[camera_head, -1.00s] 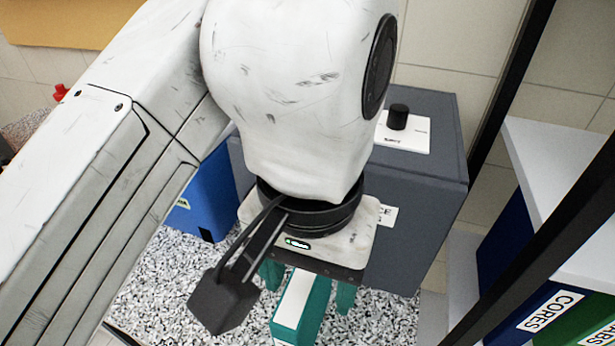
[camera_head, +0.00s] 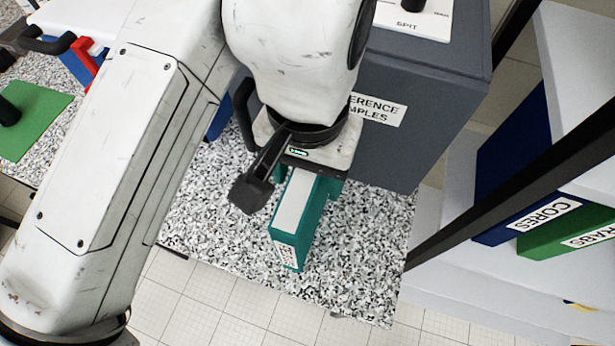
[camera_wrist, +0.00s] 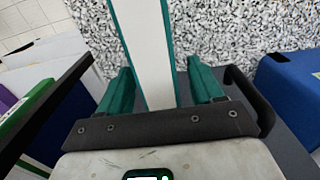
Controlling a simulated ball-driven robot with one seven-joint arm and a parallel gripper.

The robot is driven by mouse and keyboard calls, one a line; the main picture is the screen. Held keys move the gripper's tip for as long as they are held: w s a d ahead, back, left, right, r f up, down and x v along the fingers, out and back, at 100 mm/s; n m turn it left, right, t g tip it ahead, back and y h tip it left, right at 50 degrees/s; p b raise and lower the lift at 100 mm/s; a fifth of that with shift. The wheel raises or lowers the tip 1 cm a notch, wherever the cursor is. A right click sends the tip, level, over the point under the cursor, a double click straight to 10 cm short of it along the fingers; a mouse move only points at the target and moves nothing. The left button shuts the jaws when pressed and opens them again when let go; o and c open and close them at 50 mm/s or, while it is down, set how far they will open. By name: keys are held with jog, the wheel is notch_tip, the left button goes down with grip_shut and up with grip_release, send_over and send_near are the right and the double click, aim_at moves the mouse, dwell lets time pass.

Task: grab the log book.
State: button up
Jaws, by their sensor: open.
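The log book (camera_head: 300,218) is a narrow teal volume with a pale page edge facing up. It stands on the speckled counter. In the wrist view the log book (camera_wrist: 146,45) runs up from between my fingers. In the wrist view my gripper (camera_wrist: 162,86) shows a gap between each finger and the book. The part of the book under my gripper's palm is hidden.
A grey cabinet (camera_head: 420,110) labelled as reference samples stands close behind my gripper. Blue and green binders (camera_head: 530,165) sit on a white shelf at the right, behind a dark post (camera_head: 520,190). The speckled counter (camera_head: 350,260) is clear around the book. A green mat (camera_head: 35,120) lies at the left.

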jog(key=shift+f, duration=1.4)
jog(key=shift+c, duration=0.3)
grip_shut()
jog(key=shift+r, duration=0.1)
